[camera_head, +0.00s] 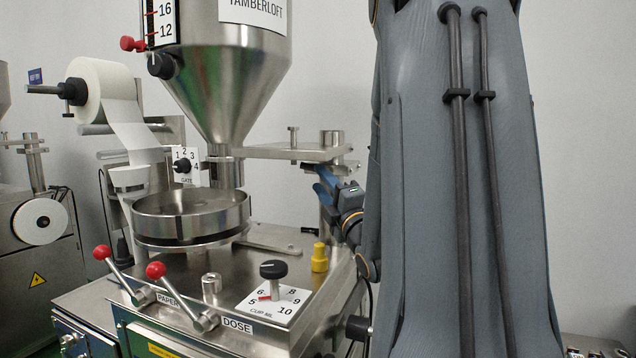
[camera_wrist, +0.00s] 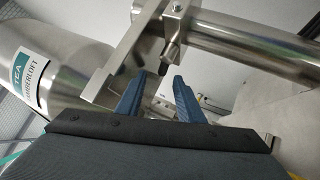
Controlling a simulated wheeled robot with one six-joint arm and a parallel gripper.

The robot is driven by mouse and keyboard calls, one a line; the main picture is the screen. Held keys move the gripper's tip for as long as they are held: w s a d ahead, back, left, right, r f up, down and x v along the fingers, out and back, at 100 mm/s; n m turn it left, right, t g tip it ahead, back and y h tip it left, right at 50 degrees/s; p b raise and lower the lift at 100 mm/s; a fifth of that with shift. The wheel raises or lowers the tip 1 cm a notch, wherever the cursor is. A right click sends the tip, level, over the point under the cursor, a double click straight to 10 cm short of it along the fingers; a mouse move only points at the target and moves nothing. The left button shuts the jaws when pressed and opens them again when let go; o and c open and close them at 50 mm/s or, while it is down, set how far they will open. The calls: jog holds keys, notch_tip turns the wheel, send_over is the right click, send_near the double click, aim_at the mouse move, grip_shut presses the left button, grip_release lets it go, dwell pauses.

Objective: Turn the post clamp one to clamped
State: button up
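The post (camera_head: 331,141) stands behind the machine at the end of a flat steel bracket arm (camera_head: 285,152) that reaches left to the hopper. In the wrist view the post (camera_wrist: 250,48) is a thick steel cylinder joined to the bracket (camera_wrist: 125,58). A small dark peg (camera_wrist: 169,56), which looks like part of the post clamp, sticks out at that joint. My gripper (camera_head: 322,181) is beside the post, just below the bracket. In the wrist view its blue fingers (camera_wrist: 159,80) are apart, with the peg just beyond the gap. I cannot tell whether they touch it.
The steel hopper (camera_head: 226,75) hangs above a round pan (camera_head: 190,217). Two red-knobbed levers (camera_head: 156,271), a black dose knob (camera_head: 273,269) and a yellow post (camera_head: 319,258) stand on the machine top. My arm covers the right side of the head view.

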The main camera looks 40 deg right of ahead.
jog(key=d+f+n+t+y+b, duration=0.25)
jog(key=d+f+n+y, duration=0.2)
jog(key=n+y, duration=0.85)
jog(key=shift+n+g+h, duration=0.25)
jog(key=shift+n+h, duration=0.05)
jog(key=shift+n, duration=0.6)
jog(key=shift+r+p+x, duration=0.15)
jog(key=shift+p+x, duration=0.65)
jog(key=shift+x, duration=1.25)
jog(key=shift+r+p+x, duration=0.15)
jog(key=shift+p+x, duration=0.6)
jog(key=shift+x, duration=1.3)
jog(key=shift+s+d, duration=0.15)
jog(key=shift+c, duration=0.3)
grip_shut()
